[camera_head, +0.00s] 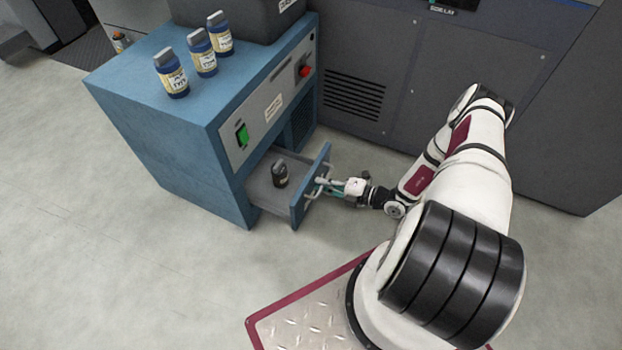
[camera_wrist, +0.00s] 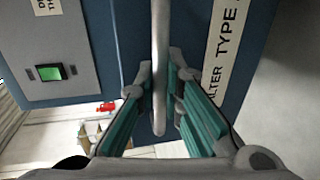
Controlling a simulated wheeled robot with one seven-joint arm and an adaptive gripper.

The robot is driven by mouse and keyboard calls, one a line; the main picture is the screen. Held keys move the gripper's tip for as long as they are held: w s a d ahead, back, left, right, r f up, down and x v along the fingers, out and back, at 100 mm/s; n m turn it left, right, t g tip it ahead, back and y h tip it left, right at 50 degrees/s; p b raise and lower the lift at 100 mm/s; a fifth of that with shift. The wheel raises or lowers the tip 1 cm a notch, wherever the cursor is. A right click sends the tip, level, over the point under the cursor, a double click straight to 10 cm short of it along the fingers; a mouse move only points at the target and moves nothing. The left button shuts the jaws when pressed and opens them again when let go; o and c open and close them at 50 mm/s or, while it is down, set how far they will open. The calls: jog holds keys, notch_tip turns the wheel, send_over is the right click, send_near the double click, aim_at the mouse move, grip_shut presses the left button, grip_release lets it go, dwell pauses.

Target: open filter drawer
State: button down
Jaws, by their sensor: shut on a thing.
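The filter drawer (camera_head: 298,209) is pulled partly out of the lower front of the blue cabinet (camera_head: 170,135). A small dark cylinder (camera_head: 280,173) stands upright inside the drawer. My gripper (camera_head: 327,184) is at the drawer's front, shut on its metal handle. In the wrist view the grey handle bar (camera_wrist: 160,60) runs between the two green-padded fingers of my gripper (camera_wrist: 161,100). A label reading in part "TYPE" (camera_wrist: 225,50) shows on the drawer front there. The fingertips partly hide the handle.
Several blue bottles (camera_head: 203,54) stand on the cabinet top beside a dark box (camera_head: 245,15). The cabinet front has a green switch (camera_head: 242,136) and a red knob (camera_head: 304,71). A large grey machine (camera_head: 400,60) stands behind. The floor left of the cabinet is clear.

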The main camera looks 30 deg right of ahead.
jog(key=shift+s+d, duration=0.35)
jog(key=shift+s, duration=0.1)
jog(key=c, duration=1.7)
grip_release()
jog(key=shift+s, duration=0.1)
jog(key=v, duration=1.1)
jog(key=shift+s+d, duration=0.3)
jog(key=shift+r, duration=0.1)
